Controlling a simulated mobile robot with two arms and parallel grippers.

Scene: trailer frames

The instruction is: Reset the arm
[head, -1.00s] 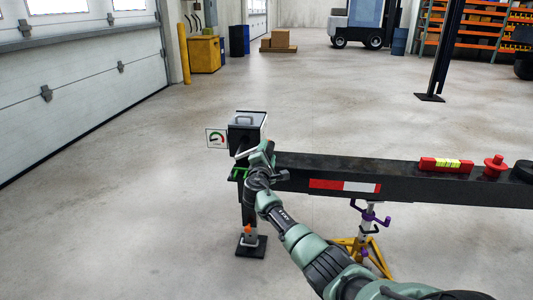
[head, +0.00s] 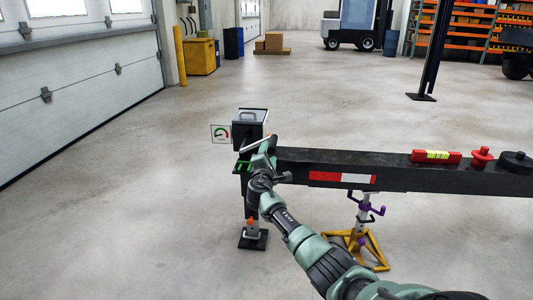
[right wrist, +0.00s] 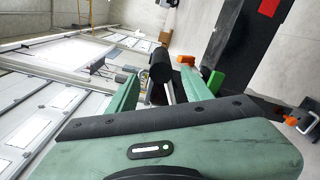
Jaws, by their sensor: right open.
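My right arm reaches forward from the lower right in the head view. Its gripper (head: 258,150) is at the left end of a black beam (head: 410,178), just in front of and below a dark box with a handle (head: 250,122). In the right wrist view the jaws (right wrist: 165,82) are apart. A black cylinder (right wrist: 160,62) shows between or beyond the fingertips; I cannot tell if they touch it. The beam (right wrist: 228,45) runs along the right of that view. My left gripper is not in view.
A gauge sign (head: 221,134) stands left of the box. A red level (head: 436,156) and a red knob piece (head: 481,156) sit on the beam. A yellow-footed stand (head: 360,240) is under it. The floor to the left is clear.

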